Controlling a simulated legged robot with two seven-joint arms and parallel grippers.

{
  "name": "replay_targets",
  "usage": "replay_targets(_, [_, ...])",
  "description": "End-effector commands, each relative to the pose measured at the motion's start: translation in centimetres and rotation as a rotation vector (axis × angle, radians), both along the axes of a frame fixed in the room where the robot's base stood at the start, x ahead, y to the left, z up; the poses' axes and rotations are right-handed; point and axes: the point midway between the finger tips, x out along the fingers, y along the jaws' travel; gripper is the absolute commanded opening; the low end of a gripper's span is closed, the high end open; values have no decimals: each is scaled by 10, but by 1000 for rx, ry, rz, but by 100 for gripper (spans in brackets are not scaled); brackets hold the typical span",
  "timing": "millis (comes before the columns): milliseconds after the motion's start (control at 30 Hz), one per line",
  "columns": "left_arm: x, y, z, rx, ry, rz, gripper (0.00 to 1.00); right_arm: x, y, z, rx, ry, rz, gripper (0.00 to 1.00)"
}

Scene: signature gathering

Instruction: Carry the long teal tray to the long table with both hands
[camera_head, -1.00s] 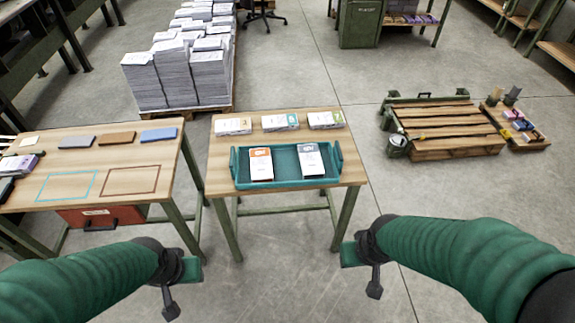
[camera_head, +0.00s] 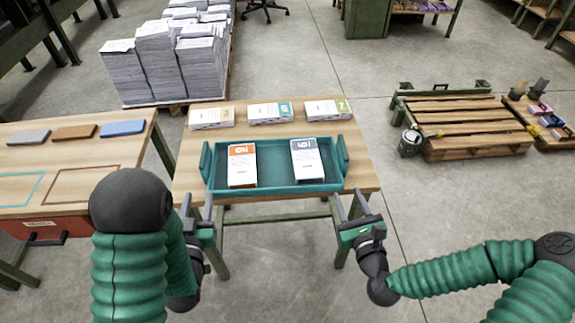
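The long teal tray (camera_head: 273,189) lies flat on the small wooden table (camera_head: 185,172), with an upright handle at each short end. It holds an orange-and-white booklet stack (camera_head: 242,166) and a grey-and-white one (camera_head: 307,161). My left gripper (camera_head: 198,207) is open at the table's front edge, just in front of the tray's left end. My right gripper (camera_head: 353,206) is open just in front of the tray's right end. Both look empty and apart from the handles. Part of my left gripper is hidden by my own forearm. Which table is the long table is unclear.
Several booklet stacks (camera_head: 270,112) line the small table's back edge. Another table (camera_head: 100,155) with coloured blocks and outlined rectangles stands close at left. Paper piles (camera_head: 165,60) stand behind. A wooden pallet (camera_head: 465,125) lies at right. Floor between table and pallet is clear.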

Motion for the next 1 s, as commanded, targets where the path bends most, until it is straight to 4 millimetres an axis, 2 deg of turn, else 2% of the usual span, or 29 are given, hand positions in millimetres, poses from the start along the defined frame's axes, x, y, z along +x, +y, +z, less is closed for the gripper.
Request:
replay_targets(33, [-2,2,-7,2,-33,-2,40,2,-11,2,98,-35,-56,40])
replay_targets(100, [-3,2,-3,2,-66,-7,40,4,-20,12,176,-70,-99,40])
replay_targets(200, [-3,2,1,3,-76,-8,40,4,-23,16,196,-80,-111,40])
replay_targets(467, [3,-3,2,8,-76,-10,40,9,-26,14,193,-75,-108,40])
replay_targets(667, [32,-2,3,8,-78,-10,40,38,-25,14,190,-76,-108,40])
replay_targets(1000, [100,0,2,7,-77,-9,40,107,-23,13,188,-75,-107,40])
